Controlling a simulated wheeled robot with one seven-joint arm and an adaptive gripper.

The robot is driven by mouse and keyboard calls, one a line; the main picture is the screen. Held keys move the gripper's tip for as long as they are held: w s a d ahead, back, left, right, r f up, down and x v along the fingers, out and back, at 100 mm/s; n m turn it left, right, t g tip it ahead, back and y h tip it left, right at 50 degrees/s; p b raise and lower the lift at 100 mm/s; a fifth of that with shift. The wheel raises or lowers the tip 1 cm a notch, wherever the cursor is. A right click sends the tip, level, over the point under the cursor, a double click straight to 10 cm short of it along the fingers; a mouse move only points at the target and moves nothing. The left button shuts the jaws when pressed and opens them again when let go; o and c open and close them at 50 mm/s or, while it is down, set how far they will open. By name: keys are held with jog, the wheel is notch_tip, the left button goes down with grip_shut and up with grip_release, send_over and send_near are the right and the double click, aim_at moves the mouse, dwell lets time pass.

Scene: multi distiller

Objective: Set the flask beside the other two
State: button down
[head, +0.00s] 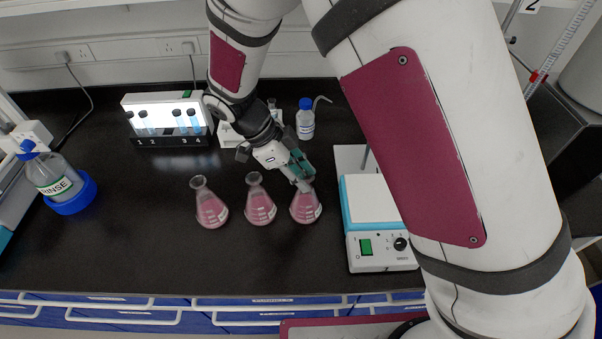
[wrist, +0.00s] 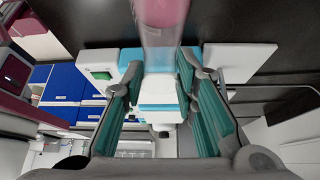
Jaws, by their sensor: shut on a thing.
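Three conical flasks of pink liquid stand in a row on the black bench in the head view: a left flask (head: 211,208), a middle flask (head: 260,206) and a right flask (head: 305,207). My gripper (head: 302,176) is at the neck of the right flask, shut on it. The right flask looks upright and at or very near the bench top. In the wrist view the held flask's neck (wrist: 172,60) runs between the green finger pads (wrist: 160,105), with pink liquid at the top edge. The flask's mouth is hidden by the fingers in the head view.
A hotplate stirrer (head: 378,228) stands close to the right of the held flask. A lit vial rack (head: 168,118) and a blue-capped bottle (head: 305,122) stand behind. The front bench is clear.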

jog(key=shift+f, duration=0.15)
jog(key=c, duration=1.3)
grip_release()
jog(key=b+v, duration=0.1)
jog(key=v, duration=1.1)
jog(key=shift+r+b, duration=0.2)
jog(key=shift+b, duration=0.15)
